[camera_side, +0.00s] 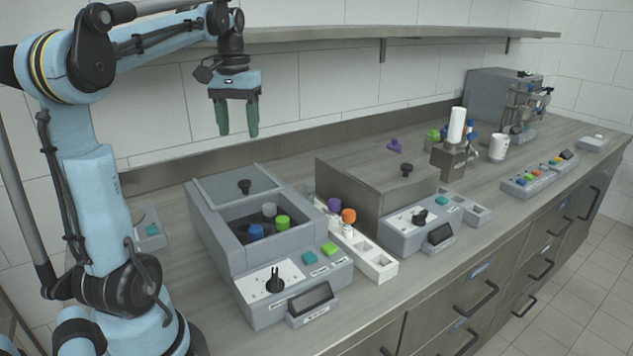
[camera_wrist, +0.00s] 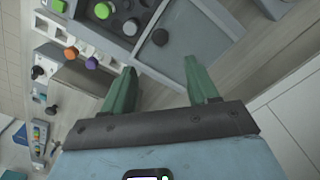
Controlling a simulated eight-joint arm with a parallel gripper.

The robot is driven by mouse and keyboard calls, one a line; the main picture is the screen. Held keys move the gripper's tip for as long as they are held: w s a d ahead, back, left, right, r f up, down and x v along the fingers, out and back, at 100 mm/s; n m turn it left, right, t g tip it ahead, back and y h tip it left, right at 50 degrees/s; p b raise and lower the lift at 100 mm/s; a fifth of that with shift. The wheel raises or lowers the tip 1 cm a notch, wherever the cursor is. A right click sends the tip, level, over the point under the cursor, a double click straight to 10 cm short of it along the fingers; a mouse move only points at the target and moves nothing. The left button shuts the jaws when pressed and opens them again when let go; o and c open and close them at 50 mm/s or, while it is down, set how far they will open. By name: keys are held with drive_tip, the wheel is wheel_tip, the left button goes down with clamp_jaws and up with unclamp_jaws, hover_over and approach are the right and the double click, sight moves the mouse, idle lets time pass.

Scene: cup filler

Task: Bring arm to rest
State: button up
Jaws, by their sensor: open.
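My gripper (camera_side: 237,117) hangs at the upper left in the side view, pointing down with its two green fingers apart and nothing between them. It is well above the counter, behind and above a grey box machine (camera_side: 213,230). In the wrist view my gripper (camera_wrist: 160,82) also shows open and empty, with the grey machine (camera_wrist: 195,35) beyond its fingertips. My arm stands at the left of the side view, raised and bent over toward the counter.
A white rack (camera_side: 378,262) with purple and orange-capped vials stands beside a second machine (camera_side: 345,190). A white cup (camera_side: 498,148) is farther right. A shelf (camera_side: 400,31) runs along the wall near my gripper's height.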

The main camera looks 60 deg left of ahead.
drive_tip(key=w+d+f+m+t, duration=0.1)
drive_tip(key=d+f+m+t, duration=0.2)
drive_tip(key=d, duration=1)
drive_tip(key=w+d+f+m+t, duration=0.1)
drive_tip(key=d+f+m+t, duration=0.3)
drive_tip(key=d+f, duration=0.5)
drive_tip(key=d+m, duration=0.2)
drive_tip(key=d, duration=0.1)
drive_tip(key=shift+d, duration=0.35)
